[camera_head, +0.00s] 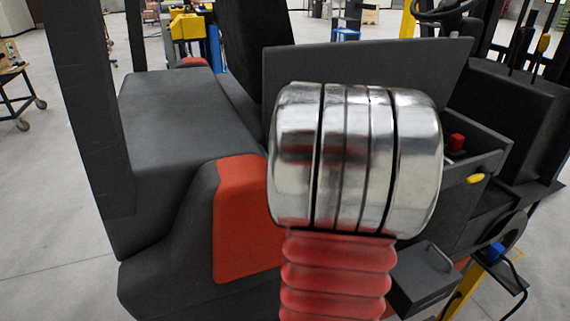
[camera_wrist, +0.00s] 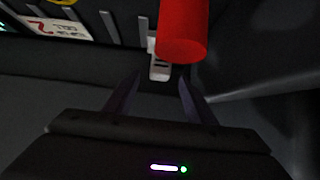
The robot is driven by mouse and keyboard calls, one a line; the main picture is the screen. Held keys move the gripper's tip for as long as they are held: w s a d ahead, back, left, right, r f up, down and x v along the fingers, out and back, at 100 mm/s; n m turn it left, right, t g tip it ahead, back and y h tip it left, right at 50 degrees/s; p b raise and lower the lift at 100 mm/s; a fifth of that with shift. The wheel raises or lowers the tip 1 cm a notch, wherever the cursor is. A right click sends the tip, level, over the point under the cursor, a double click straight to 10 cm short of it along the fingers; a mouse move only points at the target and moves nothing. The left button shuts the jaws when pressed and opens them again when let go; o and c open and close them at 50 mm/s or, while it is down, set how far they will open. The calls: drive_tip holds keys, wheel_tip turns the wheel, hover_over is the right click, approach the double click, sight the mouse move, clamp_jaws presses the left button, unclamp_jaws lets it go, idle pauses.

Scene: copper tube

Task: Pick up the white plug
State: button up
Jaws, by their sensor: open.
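The white plug (camera_wrist: 160,66) shows in the wrist view just above the middle. It is a small white block with dark slots on its face, partly covered by a red cylinder (camera_wrist: 183,32). My gripper (camera_wrist: 159,78) is open, with its two dark fingers apart and the plug's lower end lying between the tips in the picture. I cannot tell how much depth separates the tips from the plug. In the head view my arm's silver joint and red bellows fill the middle, and neither the plug nor my gripper can be made out.
A white label with red marks (camera_wrist: 55,27) and dark slats lie at the upper left of the wrist view. In the head view, a dark vehicle body (camera_head: 165,110) has an open compartment at right with a red knob (camera_head: 456,142). A blue connector (camera_head: 495,252) sits at lower right.

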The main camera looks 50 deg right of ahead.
idle(0.3)
drive_tip(key=shift+x, duration=2.6)
drive_tip(key=c, duration=1.2)
drive_tip(key=shift+o, duration=0.2)
drive_tip(key=shift+r, duration=0.2)
